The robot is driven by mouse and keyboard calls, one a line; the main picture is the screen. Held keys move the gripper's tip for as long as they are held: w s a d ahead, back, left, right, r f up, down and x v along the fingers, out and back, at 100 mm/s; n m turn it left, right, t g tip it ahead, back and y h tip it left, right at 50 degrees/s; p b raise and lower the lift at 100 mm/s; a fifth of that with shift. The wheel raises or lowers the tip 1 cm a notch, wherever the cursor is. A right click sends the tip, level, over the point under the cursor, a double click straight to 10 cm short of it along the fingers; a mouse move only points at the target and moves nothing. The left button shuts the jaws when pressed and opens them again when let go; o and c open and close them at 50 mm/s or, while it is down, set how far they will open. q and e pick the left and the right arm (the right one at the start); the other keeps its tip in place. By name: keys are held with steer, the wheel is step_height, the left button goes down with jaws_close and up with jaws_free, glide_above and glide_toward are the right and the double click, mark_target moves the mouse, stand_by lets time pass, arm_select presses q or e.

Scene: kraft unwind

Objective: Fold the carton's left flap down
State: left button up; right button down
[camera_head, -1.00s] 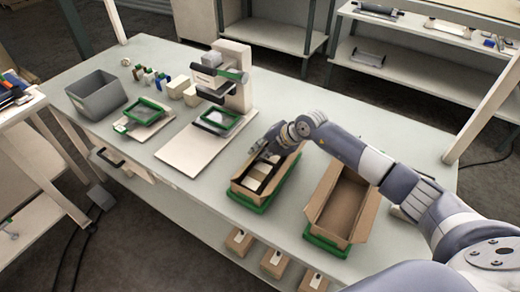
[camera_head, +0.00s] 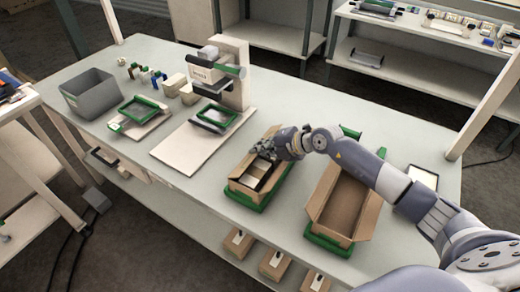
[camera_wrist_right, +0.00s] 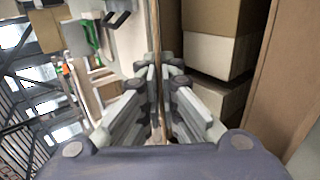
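A brown open carton (camera_head: 249,197) sits in a green tray (camera_head: 243,203) near the table's front edge, with boxes (camera_head: 257,177) inside. My right gripper (camera_head: 261,150) is at its far left part. In the right wrist view my gripper (camera_wrist_right: 163,75) has one finger on each side of a thin upright cardboard edge, the carton's left flap (camera_wrist_right: 156,25). The fingers look closed on it. A brown and white box (camera_wrist_right: 218,45) stands inside, right of the flap. My fingers partly hide the flap in the head view. My left gripper is not in view.
A second, empty carton (camera_head: 318,205) stands to the right in another green tray (camera_head: 328,242). A white press-like device (camera_head: 231,80) with a pale board (camera_head: 180,155) stands to the left. A grey bin (camera_head: 92,94) is at the far left.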

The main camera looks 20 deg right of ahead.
steer(key=c, duration=1.8)
jaws_free()
steer(key=shift+c, duration=0.2)
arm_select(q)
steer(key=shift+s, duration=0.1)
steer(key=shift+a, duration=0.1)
